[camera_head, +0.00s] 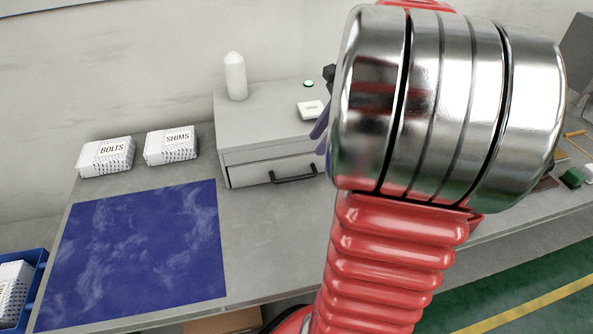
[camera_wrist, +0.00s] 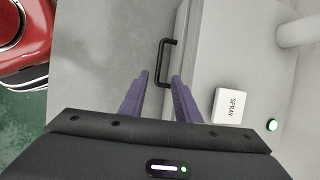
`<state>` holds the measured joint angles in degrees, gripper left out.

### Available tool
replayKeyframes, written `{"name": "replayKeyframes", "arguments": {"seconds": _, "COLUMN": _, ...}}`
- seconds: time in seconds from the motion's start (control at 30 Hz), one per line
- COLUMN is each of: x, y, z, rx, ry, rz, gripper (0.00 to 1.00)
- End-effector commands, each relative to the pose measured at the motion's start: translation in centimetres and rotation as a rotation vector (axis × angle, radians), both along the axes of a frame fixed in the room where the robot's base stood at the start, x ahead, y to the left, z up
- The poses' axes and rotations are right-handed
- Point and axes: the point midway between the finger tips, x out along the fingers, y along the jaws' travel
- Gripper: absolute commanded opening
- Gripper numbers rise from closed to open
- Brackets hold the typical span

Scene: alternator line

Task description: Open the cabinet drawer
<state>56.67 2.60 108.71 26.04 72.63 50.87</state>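The grey cabinet (camera_head: 240,125) stands on the bench against the wall. Its drawer (camera_head: 250,172) has a black bar handle (camera_head: 295,178) and looks shut or nearly so. My gripper (camera_wrist: 159,76) is open, its two purple fingers apart with nothing held. In the wrist view the near part of the handle (camera_wrist: 161,58) shows between the fingertips; I cannot tell the height gap or whether they touch.
A white bottle (camera_head: 235,77), a white box (camera_head: 311,109) marked SPRAY in the wrist view, and a green button (camera_head: 308,83) are on the cabinet. BOLTS (camera_head: 107,157) and SHIMS (camera_head: 172,146) boxes stand left, behind a blue mat (camera_head: 140,255). The bench before the drawer is clear.

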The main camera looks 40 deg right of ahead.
Motion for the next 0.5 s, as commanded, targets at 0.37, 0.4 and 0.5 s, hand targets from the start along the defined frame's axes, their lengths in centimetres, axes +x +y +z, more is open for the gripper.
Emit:
{"name": "replayKeyframes", "arguments": {"seconds": 0.37, "x": 0.1, "y": 0.1, "z": -0.3, "rx": -0.001, "ry": 0.001, "rz": 0.002, "gripper": 0.29}}
{"name": "replayKeyframes", "arguments": {"seconds": 0.4, "x": 0.2, "y": 0.1, "z": -0.5, "rx": -0.001, "ry": 0.001, "rz": 0.002, "gripper": 0.29}}
{"name": "replayKeyframes", "arguments": {"seconds": 0.5, "x": 0.4, "y": 0.4, "z": -1.3, "rx": 0.000, "ry": 0.001, "rz": 0.003, "gripper": 0.29}}
